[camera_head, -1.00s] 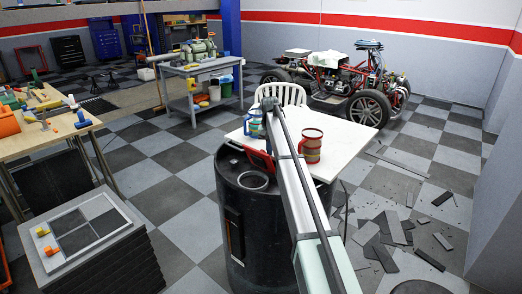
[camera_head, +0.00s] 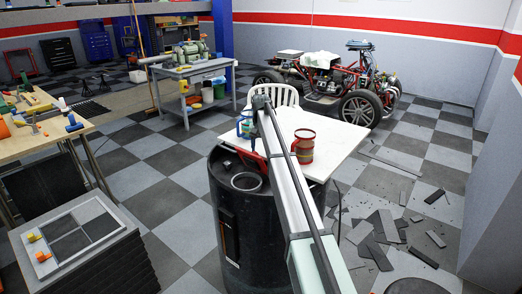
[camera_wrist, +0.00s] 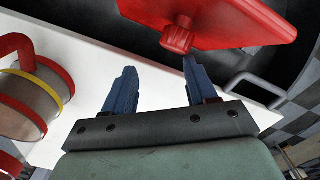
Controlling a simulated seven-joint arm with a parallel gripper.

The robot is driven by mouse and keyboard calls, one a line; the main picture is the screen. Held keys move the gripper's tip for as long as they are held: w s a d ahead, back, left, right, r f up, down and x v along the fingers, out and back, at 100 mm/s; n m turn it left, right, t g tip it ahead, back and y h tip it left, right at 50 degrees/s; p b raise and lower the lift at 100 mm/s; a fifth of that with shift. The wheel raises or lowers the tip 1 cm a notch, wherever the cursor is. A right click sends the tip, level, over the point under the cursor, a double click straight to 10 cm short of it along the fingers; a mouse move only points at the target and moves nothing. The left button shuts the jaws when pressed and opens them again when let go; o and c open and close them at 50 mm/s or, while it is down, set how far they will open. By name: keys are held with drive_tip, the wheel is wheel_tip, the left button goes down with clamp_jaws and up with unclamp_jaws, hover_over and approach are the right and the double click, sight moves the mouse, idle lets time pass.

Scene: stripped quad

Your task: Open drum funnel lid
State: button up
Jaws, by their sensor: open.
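The black drum (camera_head: 222,235) stands in front of the white table, with a round grey-rimmed opening (camera_head: 246,182) on top. A red lid (camera_head: 250,159) shows just behind that opening, partly covered by my arm. In the wrist view, the red lid (camera_wrist: 235,20) fills the top, with a ribbed red knob (camera_wrist: 177,37) on its near side. My gripper (camera_wrist: 159,65) is open, with blue fingers spread and nothing between them. The knob lies beyond the fingertips, closer to the right finger. I cannot tell whether that finger touches the lid. My gripper also shows above the lid in the head view (camera_head: 245,126).
A white chair (camera_head: 283,95) is behind. A workbench (camera_head: 40,140) stands left. Loose dark tiles (camera_head: 385,228) litter the right floor.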

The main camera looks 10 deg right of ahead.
sight(255, 159)
wheel_tip(255, 159, up, 13)
idle(0.4)
drive_tip(key=shift+d+f, duration=0.1)
drive_tip(key=s, duration=0.4)
drive_tip(key=a+f+m, duration=0.1)
drive_tip(key=f+m, duration=0.1)
drive_tip(key=f, duration=0.2)
drive_tip(key=w+f+m+y, duration=0.1)
drive_tip(key=f+m, duration=0.1)
drive_tip(key=f, duration=0.2)
drive_tip(key=a+f+m+t, duration=0.1)
drive_tip(key=f, duration=0.4)
drive_tip(key=shift+w+a+f+m+y, duration=0.1)
drive_tip(key=shift+w+a+m+y, duration=0.05)
drive_tip(key=shift+a+m+y, duration=0.2)
idle(0.4)
clamp_jaws()
idle(0.5)
